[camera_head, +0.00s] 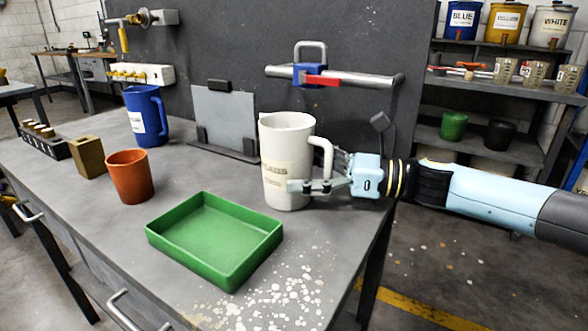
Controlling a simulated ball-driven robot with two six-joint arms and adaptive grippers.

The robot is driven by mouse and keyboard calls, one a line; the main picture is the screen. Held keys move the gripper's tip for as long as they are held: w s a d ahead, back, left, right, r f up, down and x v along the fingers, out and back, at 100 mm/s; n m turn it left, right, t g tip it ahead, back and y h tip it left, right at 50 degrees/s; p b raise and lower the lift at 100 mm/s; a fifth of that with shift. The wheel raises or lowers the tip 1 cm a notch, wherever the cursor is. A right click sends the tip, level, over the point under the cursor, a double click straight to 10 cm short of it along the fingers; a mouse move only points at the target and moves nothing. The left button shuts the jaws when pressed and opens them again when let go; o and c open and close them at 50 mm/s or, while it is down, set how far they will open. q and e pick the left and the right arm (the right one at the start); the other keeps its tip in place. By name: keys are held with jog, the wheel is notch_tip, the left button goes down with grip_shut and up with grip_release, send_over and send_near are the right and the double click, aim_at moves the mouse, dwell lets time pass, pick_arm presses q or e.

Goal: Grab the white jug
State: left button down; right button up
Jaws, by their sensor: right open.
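The white jug (284,150) stands upright on the grey workbench (185,170), near its right end. It has a label on its front and a handle on its right side. My right gripper (312,186) comes in from the right at the jug's lower handle side. It is open, with one finger in front of the jug's lower right side. The other finger is partly hidden behind the handle, and I cannot tell whether the fingers touch the jug. My left gripper does not show.
A green tray (262,254) lies in front of the jug. An orange cup (130,178), a blue jug (146,118) and a brown block (88,158) stand to the left. A grey plate in a stand (226,115) is behind. A panel with a red-handled bar (335,78) rises at the back.

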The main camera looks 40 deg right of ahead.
jog(key=c, duration=1.7)
jog(key=shift+r, duration=0.1)
jog(key=shift+c, duration=0.2)
jog(key=shift+r, duration=0.1)
